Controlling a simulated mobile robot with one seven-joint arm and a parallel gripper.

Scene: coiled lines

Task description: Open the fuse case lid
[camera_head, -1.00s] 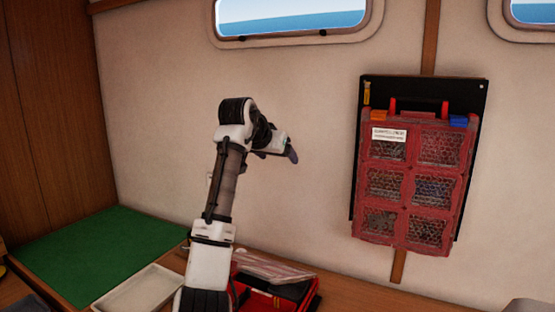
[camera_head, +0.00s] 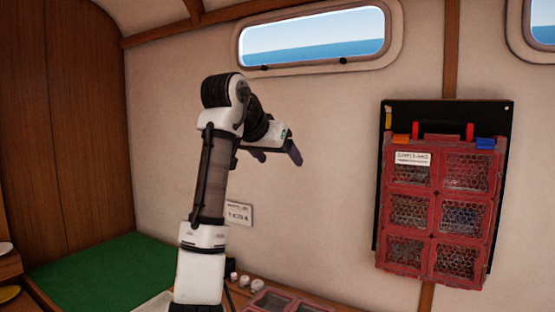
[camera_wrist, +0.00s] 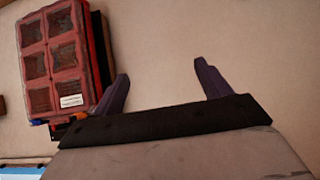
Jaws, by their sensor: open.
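The red fuse case (camera_head: 437,215) hangs on a black board on the wall at the right in the head view. It has a grid of clear-windowed compartments, a white label, a red handle on top, and an orange and a blue latch at its upper corners. Its lid looks shut. In the wrist view the case (camera_wrist: 62,58) appears upside down at the upper left. My gripper (camera_head: 277,155) is open and empty, left of the case and apart from it. Its two dark fingers (camera_wrist: 162,85) show spread against bare wall in the wrist view.
A window (camera_head: 313,38) is above. A white wall label (camera_head: 238,213) sits behind my arm. A green mat (camera_head: 95,270) covers the left counter. A red box (camera_head: 275,302) and small white items (camera_head: 244,281) are low in front. The wall between gripper and case is clear.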

